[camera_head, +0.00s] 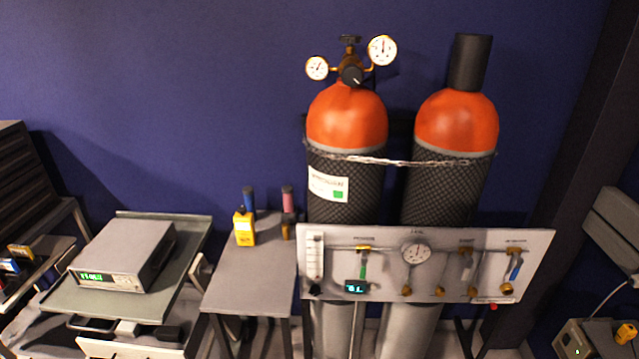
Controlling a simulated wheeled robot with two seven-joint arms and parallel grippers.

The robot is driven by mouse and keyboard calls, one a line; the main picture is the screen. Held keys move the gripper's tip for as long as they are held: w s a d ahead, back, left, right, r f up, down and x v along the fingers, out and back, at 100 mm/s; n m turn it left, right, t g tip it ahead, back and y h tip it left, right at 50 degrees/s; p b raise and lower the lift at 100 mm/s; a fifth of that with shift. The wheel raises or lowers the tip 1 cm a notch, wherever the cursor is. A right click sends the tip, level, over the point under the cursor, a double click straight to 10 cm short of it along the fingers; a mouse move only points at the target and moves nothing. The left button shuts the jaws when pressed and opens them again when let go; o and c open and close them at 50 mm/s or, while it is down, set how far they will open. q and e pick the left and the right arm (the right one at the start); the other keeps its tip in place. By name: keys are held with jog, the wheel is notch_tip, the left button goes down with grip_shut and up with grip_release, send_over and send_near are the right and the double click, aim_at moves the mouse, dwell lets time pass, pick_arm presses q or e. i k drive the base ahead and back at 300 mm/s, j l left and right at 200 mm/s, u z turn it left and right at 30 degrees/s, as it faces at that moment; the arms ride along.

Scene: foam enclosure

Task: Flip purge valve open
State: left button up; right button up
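A pale valve panel (440,290) stands in front of two gas cylinders. Its small labels are too blurred to read, so I cannot tell surely which valve is the purge valve. A green lever (363,266) hangs down at the panel's left. A grey lever (467,266) hangs down right of the round gauge (416,253). A blue lever (515,268) hangs, slightly tilted, near the right end. Several brass fittings line the panel's lower part. Neither of my grippers can be made out in the head view.
Orange-topped cylinders (346,118) (455,122) are chained behind the panel; the left one carries a regulator (350,72). A grey table (250,285) holds a yellow meter (243,228). A cart (70,298) with a grey instrument (125,255) is at left. More equipment (590,340) stands at right.

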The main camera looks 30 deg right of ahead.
aim_at(365, 258)
jog(key=z, duration=1.35)
